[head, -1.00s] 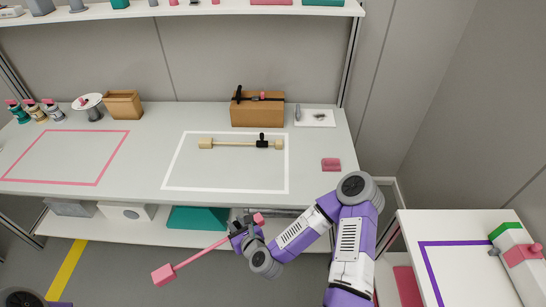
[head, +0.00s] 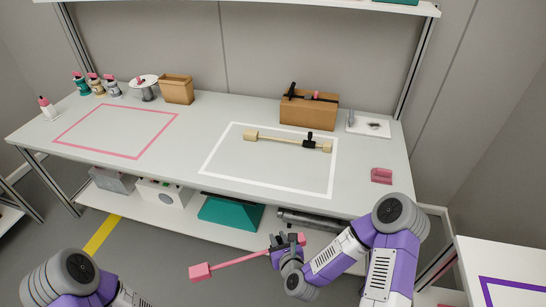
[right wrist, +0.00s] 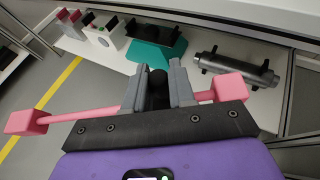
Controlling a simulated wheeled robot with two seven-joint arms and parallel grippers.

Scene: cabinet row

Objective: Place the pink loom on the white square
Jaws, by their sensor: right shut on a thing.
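The pink loom (head: 238,262) is a thin pink rod with a block at each end. My right gripper (head: 284,243) is shut on the rod nearer its right end and holds it in front of the table, below the tabletop's height. In the right wrist view the loom (right wrist: 85,114) runs across the jaws, with a pink block out on each side. The white square (head: 265,185) is an outline on the tabletop, beyond the gripper. A beige rod (head: 275,138) with a black clamp lies inside its far part. My left arm shows at the lower left, its gripper out of frame.
A pink outline (head: 90,150) lies at the table's left. A brown box (head: 309,112), a white tray (head: 368,125) and a small pink block (head: 381,176) stand beyond or right of the white square. The table's front edge and lower shelf (head: 170,207) face the loom.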

